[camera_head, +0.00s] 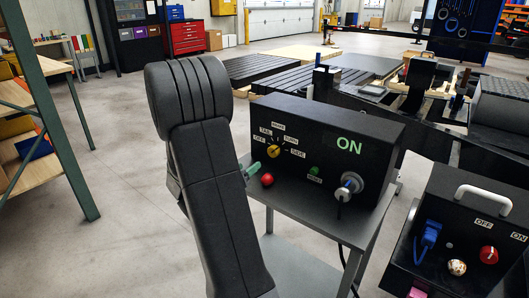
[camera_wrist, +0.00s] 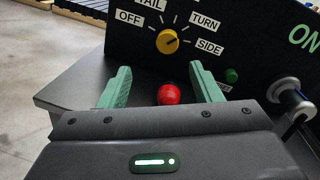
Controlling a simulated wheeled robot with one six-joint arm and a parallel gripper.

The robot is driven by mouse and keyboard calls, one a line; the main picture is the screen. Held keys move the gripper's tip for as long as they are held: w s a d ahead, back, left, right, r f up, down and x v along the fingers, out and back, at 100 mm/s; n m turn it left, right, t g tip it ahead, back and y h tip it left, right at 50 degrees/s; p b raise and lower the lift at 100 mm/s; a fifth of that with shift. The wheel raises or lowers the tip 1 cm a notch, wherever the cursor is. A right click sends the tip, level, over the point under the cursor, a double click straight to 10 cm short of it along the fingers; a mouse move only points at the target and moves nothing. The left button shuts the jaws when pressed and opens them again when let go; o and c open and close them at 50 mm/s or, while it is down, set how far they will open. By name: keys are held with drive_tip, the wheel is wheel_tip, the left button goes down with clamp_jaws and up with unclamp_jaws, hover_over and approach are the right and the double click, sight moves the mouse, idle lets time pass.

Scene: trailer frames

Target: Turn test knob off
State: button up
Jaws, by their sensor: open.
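The test knob is a yellow dial (camera_head: 273,151) on the front of a black box (camera_head: 330,125), also seen in the wrist view (camera_wrist: 167,41). White labels ring it, including OFF to its left, TAIL, TURN and SIDE to its right. Its dark pointer mark appears turned toward the right, near SIDE, away from OFF. Green letters on the box read ON. My gripper (camera_wrist: 159,68) is open and empty, its green fingers below and in front of the knob, apart from it. In the head view my arm hides most of the gripper; a green finger (camera_head: 251,171) shows.
A red knob (camera_wrist: 168,94) shows between my fingers, low before the box; it is also in the head view (camera_head: 267,180). A green button (camera_head: 314,170) and a round connector (camera_head: 349,187) sit right of the dial. A second black box (camera_head: 455,215) stands at right.

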sight(271, 152)
drive_tip(key=w+d+m, duration=0.1)
drive_tip(key=w+d, duration=0.1)
drive_tip(key=w, duration=0.1)
drive_tip(key=w+d+m+h, duration=0.1)
drive_tip(key=w+d, duration=0.2)
drive_tip(key=w, duration=0.1)
drive_tip(key=w+d+m+p, duration=0.1)
drive_tip(key=w+d, duration=0.1)
drive_tip(key=w, duration=0.1)
drive_tip(key=shift+w+d+f+g+h, duration=0.25)
drive_tip(key=shift+w+g+h, duration=0.05)
drive_tip(key=shift+h, duration=0.1)
drive_tip(key=c, duration=1)
